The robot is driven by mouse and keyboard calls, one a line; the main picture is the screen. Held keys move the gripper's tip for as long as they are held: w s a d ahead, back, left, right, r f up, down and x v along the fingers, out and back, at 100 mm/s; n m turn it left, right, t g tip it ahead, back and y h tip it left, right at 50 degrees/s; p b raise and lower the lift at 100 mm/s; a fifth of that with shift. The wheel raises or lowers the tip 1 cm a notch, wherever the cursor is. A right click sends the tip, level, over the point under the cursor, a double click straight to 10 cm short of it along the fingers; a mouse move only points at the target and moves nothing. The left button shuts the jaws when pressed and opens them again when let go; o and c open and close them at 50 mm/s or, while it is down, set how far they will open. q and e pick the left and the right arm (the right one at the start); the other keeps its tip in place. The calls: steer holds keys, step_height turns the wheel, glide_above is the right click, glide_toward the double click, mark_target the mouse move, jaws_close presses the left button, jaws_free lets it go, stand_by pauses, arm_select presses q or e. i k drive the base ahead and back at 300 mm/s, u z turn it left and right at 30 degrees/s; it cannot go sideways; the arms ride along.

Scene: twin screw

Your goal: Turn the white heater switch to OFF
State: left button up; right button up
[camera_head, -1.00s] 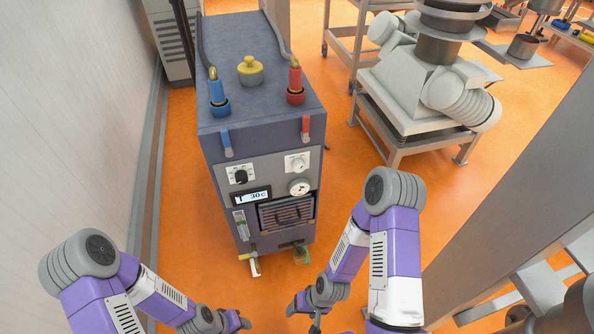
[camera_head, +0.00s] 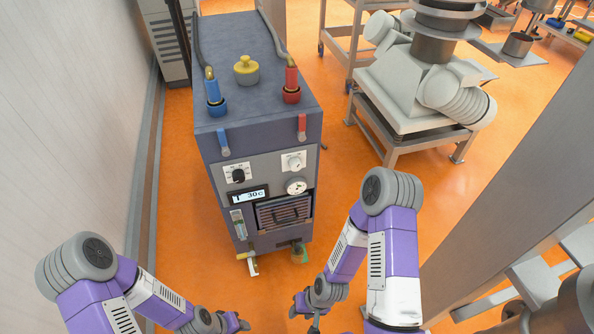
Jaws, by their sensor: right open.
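The white heater switch (camera_head: 294,162) is a small round knob on a white plate, at the upper right of the grey front panel of the blue-grey heater unit (camera_head: 258,110). Its exact pointer position is too small to read. My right gripper (camera_head: 314,326) is at the bottom edge of the view, partly cut off, well below and apart from the switch. It is open. My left gripper (camera_head: 240,324) is low at the bottom left, also away from the unit; its jaws are too unclear to read.
A black knob (camera_head: 238,175), a display reading about 30 C (camera_head: 250,197) and a round gauge (camera_head: 296,187) share the panel. Blue (camera_head: 224,142) and red (camera_head: 302,126) levers hang above it. A wall (camera_head: 70,130) is left; a metal cart (camera_head: 400,150) is right. Orange floor is clear between.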

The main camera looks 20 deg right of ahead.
mark_target(295, 165)
steer(key=k, duration=1.25)
steer(key=u, duration=0.45)
steer(key=i, duration=2)
steer(key=z, duration=1.1)
